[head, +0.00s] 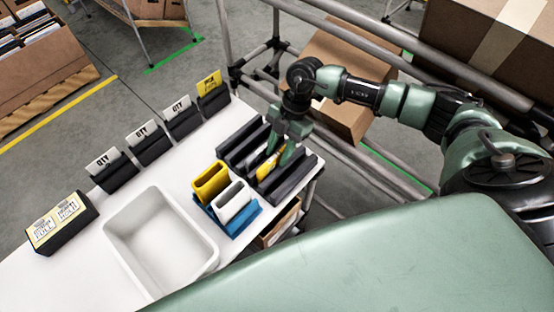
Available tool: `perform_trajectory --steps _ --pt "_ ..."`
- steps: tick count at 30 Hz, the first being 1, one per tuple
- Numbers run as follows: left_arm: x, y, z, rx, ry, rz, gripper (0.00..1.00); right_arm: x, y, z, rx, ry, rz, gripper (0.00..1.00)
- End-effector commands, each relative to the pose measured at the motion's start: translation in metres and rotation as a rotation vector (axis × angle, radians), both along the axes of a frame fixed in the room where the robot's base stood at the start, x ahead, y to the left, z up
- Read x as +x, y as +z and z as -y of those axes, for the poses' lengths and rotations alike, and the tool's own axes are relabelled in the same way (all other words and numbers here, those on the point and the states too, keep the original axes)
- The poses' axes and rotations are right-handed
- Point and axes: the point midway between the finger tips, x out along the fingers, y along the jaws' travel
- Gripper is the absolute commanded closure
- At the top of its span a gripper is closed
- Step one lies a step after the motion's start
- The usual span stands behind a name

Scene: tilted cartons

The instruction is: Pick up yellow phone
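A yellow phone (267,167) stands in a slot of the black rack (290,180) on the white table, near the table's right end. Part of it is hidden by my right gripper. My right gripper (279,158) reaches down over the rack with its green fingers around the top of the yellow phone. Whether the fingers press on the phone or stand slightly apart from it cannot be told. My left gripper is not in view.
A blue stand (241,222) with a yellow holder (210,181) and a white holder (232,203) is left of the rack. An empty white bin (165,245) is nearer. Black card holders (152,145) line the far edge. Metal rails and a carton (350,65) are behind my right arm.

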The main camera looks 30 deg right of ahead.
Motion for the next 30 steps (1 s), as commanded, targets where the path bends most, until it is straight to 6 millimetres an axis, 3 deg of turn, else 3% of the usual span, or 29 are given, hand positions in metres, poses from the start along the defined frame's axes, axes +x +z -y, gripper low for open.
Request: perform_trajectory --steps 1,3,17,23,30 --pt "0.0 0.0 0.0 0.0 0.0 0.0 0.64 0.0 0.0 0.0 0.0 0.0 0.0 0.83" --pt "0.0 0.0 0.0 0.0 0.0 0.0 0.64 0.0 0.0 0.0 0.0 0.0 0.0 1.0" --pt "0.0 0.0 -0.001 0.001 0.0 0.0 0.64 0.001 0.006 0.0 0.001 0.0 0.002 1.0" --pt "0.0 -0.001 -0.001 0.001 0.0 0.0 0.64 0.001 0.029 0.001 0.0 0.0 0.005 1.0" --pt "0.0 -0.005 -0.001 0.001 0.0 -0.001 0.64 0.002 0.082 0.0 0.0 0.001 0.007 1.0"
